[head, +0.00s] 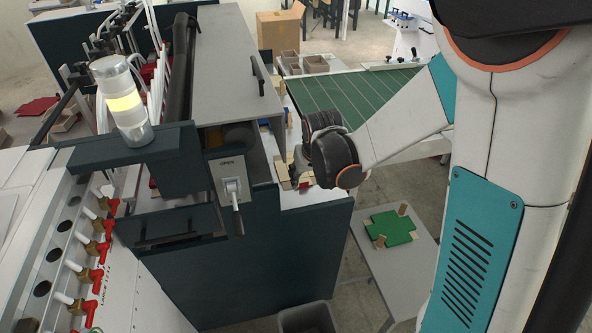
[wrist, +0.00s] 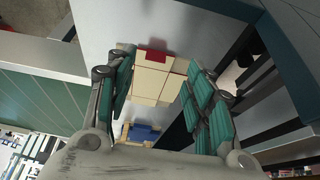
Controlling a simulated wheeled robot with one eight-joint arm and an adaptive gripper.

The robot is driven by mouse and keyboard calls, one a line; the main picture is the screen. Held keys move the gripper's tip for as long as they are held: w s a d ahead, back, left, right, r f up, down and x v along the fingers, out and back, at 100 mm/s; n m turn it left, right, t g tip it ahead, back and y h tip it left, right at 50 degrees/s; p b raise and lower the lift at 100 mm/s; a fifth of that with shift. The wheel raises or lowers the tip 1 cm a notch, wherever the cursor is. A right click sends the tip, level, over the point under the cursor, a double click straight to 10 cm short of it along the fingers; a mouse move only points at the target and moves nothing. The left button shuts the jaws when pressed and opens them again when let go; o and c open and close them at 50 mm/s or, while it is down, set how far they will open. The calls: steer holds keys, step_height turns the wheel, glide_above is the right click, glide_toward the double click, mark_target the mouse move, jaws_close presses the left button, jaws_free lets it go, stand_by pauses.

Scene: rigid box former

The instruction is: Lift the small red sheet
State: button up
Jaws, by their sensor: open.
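A small red sheet (wrist: 153,56) shows in the wrist view, lying against the far end of a cream box-like piece (wrist: 152,83) with thin red lines. My gripper (wrist: 160,62) is open, its teal-padded fingers to the left and right of the cream piece, with a gap on both sides. Nothing is seen held. In the head view my gripper (head: 298,168) hangs over the machine's pale ledge. A bit of red (head: 305,183) shows beside it there; my gripper partly hides this area.
A blue piece (wrist: 143,132) lies near my gripper's base in the wrist view. A dark machine wall (wrist: 300,60) rises at right. In the head view, a lever box marked OPEN (head: 228,178) stands left, a green conveyor (head: 350,98) behind, and a green cross-shaped sheet (head: 390,228) on a low table.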

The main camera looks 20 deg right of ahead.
mark_target(304, 185)
steer(key=shift+d+b+x, duration=0.15)
steer(key=shift+b+x, duration=0.35)
steer(key=shift+x, duration=1.05)
steer(key=shift+d+b+x, duration=0.1)
steer(key=shift+b+x, duration=0.35)
steer(key=shift+x, duration=1.15)
steer(key=shift+w+r, duration=0.1)
steer(key=shift+w, duration=0.05)
steer(key=c, duration=0.8)
